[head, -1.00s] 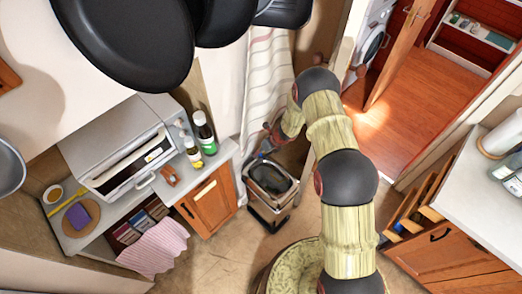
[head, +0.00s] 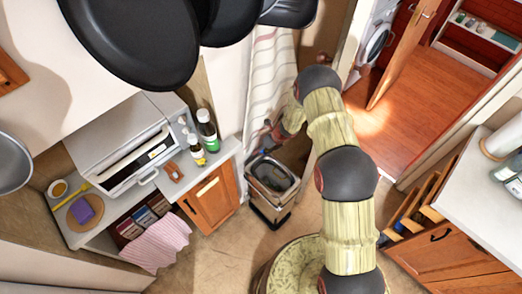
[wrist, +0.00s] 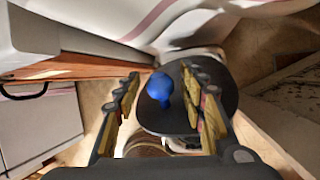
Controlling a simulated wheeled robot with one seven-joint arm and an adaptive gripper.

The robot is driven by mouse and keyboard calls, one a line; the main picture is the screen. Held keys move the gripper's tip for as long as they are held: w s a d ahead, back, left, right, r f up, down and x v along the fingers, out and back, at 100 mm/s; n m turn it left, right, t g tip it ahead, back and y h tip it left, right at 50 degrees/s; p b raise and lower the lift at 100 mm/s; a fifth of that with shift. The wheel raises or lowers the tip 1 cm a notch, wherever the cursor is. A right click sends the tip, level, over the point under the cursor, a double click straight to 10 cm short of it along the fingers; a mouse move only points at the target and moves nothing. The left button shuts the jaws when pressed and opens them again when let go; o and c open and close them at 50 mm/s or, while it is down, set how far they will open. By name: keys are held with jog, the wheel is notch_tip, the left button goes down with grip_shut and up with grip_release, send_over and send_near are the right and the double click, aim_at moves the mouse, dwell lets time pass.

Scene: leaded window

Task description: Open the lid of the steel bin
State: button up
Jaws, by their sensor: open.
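The steel bin (head: 271,198) stands on the floor in the head view, with a dark inset top inside a steel rim. In the wrist view a dark rounded lid (wrist: 166,122) spreads below and to the right of my fingers. A blue knob-like piece (wrist: 159,87) shows against the lid, between the fingers. My gripper (wrist: 160,76) is open, with one finger on each side of the blue piece; I cannot tell whether either touches it. In the head view my gripper (head: 266,148) is at the bin's far edge, partly hidden by my wrist. The lid's exact angle is unclear.
A wooden-door cabinet (head: 210,198) stands left of the bin, with bottles (head: 207,130) on its counter. A striped curtain (head: 268,85) hangs behind the bin. A right-hand counter (head: 480,200) has open drawers. Dark pans (head: 135,40) hang at upper left.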

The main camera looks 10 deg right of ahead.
jog(key=v, duration=1.2)
dwell(0.4)
